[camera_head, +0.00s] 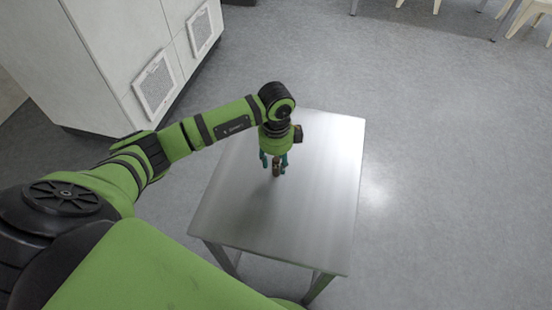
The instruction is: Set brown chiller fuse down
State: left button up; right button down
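The brown chiller fuse (276,170) is a small brown upright piece over the middle of the metal table (325,200). My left gripper (274,165) points down above the table, with its teal fingers on either side of the fuse. The fingers stand apart and look open, with a small gap between the left finger and the fuse. The fuse's upper part is hidden by the gripper. I cannot tell for sure whether its lower end touches the table. My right gripper is not in view.
The tabletop around the fuse is bare. A white cabinet with vent grilles (155,86) stands at the upper left. Pale chairs (528,12) are at the far upper right. The grey floor (450,170) right of the table is clear.

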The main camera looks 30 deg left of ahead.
pick_arm(q)
jog(key=shift+r, duration=0.3)
notch_tip(320, 180, up, 12)
jog(key=b, duration=0.3)
jog(key=shift+f, duration=0.15)
